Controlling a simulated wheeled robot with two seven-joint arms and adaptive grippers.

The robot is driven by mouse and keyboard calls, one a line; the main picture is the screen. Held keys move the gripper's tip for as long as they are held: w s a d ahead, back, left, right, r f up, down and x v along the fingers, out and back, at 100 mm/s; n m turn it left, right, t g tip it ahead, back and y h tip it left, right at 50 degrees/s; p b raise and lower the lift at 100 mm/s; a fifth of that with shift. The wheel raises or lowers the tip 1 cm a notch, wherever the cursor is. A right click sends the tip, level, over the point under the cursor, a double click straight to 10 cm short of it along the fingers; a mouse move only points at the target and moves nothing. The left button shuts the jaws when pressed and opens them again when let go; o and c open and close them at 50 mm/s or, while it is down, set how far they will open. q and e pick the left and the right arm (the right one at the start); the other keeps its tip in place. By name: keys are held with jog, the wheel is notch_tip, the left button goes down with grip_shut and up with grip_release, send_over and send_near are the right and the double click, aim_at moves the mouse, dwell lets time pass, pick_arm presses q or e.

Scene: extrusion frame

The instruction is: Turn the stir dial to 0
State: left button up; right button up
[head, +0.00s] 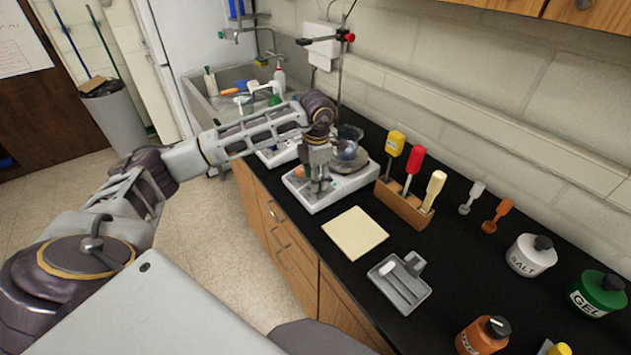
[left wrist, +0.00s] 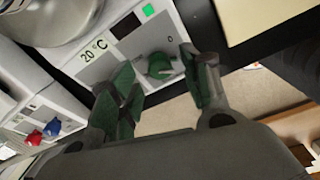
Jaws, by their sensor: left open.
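A white hot plate (head: 345,190) stands on the black counter with a round metal vessel (left wrist: 45,18) on top. In the left wrist view its front panel shows a green dial (left wrist: 160,67), a "20 °C" label, a dark display and a small green square. A "0" mark is printed near the dial. I cannot read a stir label on the panel. My left gripper (head: 319,188) is over the panel, and in the left wrist view its open fingers (left wrist: 157,66) stand on either side of the green dial. Contact with the dial cannot be told. My right gripper is out of view.
A second white unit with red (left wrist: 35,137) and blue (left wrist: 53,127) knobs stands beside it. A wooden tool block (head: 404,207), a cream pad (head: 355,233) and a grey tray (head: 400,290) lie to the right. The sink (head: 205,100) is behind.

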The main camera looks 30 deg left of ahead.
pick_arm(q)
jog(key=shift+f, duration=1.25)
jog(key=shift+c, duration=0.3)
jog(key=c, duration=1)
